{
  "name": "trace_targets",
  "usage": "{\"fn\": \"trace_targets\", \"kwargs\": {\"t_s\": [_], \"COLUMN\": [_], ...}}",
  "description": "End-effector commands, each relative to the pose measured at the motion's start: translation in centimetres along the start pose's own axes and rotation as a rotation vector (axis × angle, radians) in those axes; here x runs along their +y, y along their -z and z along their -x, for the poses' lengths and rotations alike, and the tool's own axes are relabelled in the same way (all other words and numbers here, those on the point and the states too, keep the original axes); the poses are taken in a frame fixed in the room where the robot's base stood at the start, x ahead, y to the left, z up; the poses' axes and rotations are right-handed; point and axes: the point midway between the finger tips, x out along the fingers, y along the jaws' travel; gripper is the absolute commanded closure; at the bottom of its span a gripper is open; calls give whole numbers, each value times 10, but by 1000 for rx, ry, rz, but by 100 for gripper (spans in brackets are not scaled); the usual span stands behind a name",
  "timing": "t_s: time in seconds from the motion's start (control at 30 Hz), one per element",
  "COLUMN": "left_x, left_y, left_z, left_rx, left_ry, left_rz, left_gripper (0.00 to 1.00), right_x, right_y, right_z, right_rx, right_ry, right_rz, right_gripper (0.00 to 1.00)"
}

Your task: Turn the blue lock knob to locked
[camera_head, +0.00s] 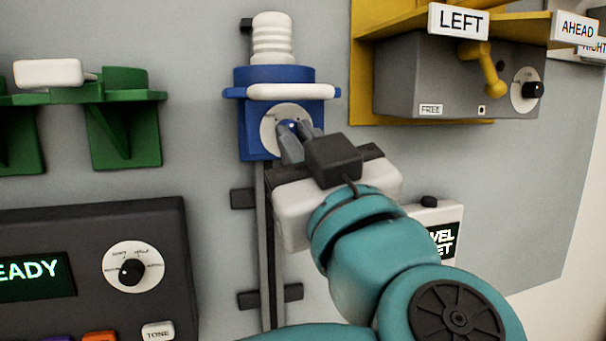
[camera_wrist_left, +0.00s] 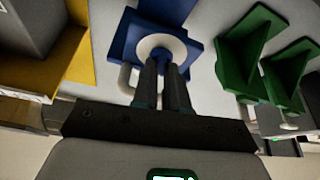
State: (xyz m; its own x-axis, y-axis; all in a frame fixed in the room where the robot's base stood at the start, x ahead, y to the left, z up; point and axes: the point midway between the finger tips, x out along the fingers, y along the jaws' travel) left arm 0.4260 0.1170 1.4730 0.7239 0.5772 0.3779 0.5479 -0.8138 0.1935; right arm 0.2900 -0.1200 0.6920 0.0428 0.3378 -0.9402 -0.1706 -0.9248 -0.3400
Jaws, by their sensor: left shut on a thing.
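The blue lock knob (camera_head: 291,124) sits in the middle of a round pale dial (camera_head: 269,131) on the front of a blue wall carriage (camera_head: 250,143). My left gripper (camera_head: 298,131) reaches the dial from the lower right, its two grey fingers closed on the knob. In the left wrist view, the fingers of my left gripper (camera_wrist_left: 165,65) end at the dial (camera_wrist_left: 148,44). The dial's small lettering is too small to read, so I cannot tell the knob's setting. My right gripper is not in view.
A white bar handle (camera_head: 290,91) crosses the carriage above the dial, and a vertical rail (camera_head: 266,235) runs below. A green bracket (camera_head: 125,125) is at left, a dark READY console (camera_head: 100,240) lower left, and a grey lever box (camera_head: 450,75) on a yellow bracket upper right.

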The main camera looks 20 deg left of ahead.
Motion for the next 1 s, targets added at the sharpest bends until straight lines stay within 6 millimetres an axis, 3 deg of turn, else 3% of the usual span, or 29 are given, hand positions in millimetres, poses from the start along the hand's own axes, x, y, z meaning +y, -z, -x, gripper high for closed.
{"fn": "trace_targets", "kwargs": {"t_s": [0.1,0.4,1.0], "left_x": [-3,-5,-8], "left_y": [-3,0,5], "left_z": [1,0,-3], "left_rx": [1,0,-2], "left_ry": [-40,-149,-331], "left_rz": [-98,-361,-804], "left_gripper": [100,100,100], "right_x": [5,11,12], "right_y": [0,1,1], "right_z": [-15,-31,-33], "right_rx": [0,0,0], "right_ry": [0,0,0], "right_rz": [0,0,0], "right_gripper": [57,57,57]}}
